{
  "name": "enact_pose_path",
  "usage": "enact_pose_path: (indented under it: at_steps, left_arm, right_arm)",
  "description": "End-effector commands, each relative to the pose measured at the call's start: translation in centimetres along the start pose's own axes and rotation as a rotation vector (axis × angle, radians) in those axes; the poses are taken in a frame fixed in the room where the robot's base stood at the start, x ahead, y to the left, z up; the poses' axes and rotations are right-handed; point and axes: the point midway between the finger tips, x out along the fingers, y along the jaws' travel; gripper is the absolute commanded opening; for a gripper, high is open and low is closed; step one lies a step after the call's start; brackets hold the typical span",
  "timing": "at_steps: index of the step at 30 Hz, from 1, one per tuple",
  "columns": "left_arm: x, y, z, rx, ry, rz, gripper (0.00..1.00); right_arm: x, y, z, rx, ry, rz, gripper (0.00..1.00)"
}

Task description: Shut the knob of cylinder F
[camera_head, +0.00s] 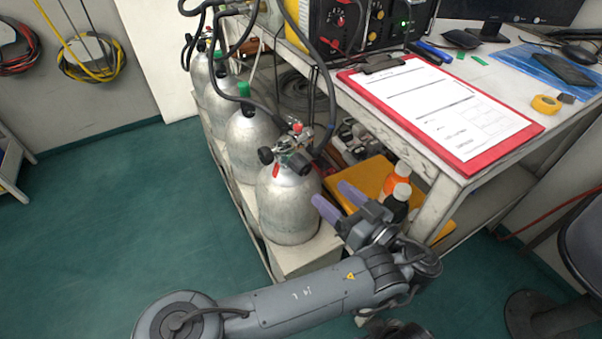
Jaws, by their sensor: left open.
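Several silver gas cylinders stand in a row along the bench's left side. The nearest cylinder (288,208) has a valve (292,145) on top with black knobs, red parts and a hose. One black knob (265,156) is on the valve's left side. I can read no letter on any cylinder, so I cannot tell which is F. My left gripper (338,200) is open, its two purple fingers pointing up and left. It is just right of the nearest cylinder, lower in the picture than the valve, with nothing between the fingers. My right gripper is not in view.
The bench (440,200) carries a red clipboard (450,115) and a control panel (345,25). Its lower shelf holds a yellow case (365,180) and bottles with orange (396,178) and dark (397,203) bodies. Black hoses hang above the cylinders. The green floor (130,210) at left is clear.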

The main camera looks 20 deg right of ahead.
Motion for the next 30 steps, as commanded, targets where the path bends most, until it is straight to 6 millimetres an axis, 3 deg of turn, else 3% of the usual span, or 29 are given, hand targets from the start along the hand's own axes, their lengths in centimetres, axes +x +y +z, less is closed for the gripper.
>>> enact_pose_path:
  at_steps: [11, 18, 24, 30]
  left_arm:
    - [2.2, 0.0, -0.2, -0.001, 0.002, -0.005, 0.69]
    - [5.2, -0.1, -0.3, -0.001, 0.003, -0.006, 0.69]
    - [8.3, 0.0, 0.1, -0.002, 0.002, -0.006, 0.69]
    - [10.1, 0.0, 0.1, -0.001, 0.002, -0.004, 0.69]
  right_arm:
    - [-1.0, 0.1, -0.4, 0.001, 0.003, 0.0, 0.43]
    - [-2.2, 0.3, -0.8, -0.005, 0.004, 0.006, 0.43]
    - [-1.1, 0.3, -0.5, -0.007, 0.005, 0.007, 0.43]
    - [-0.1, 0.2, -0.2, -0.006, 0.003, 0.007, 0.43]
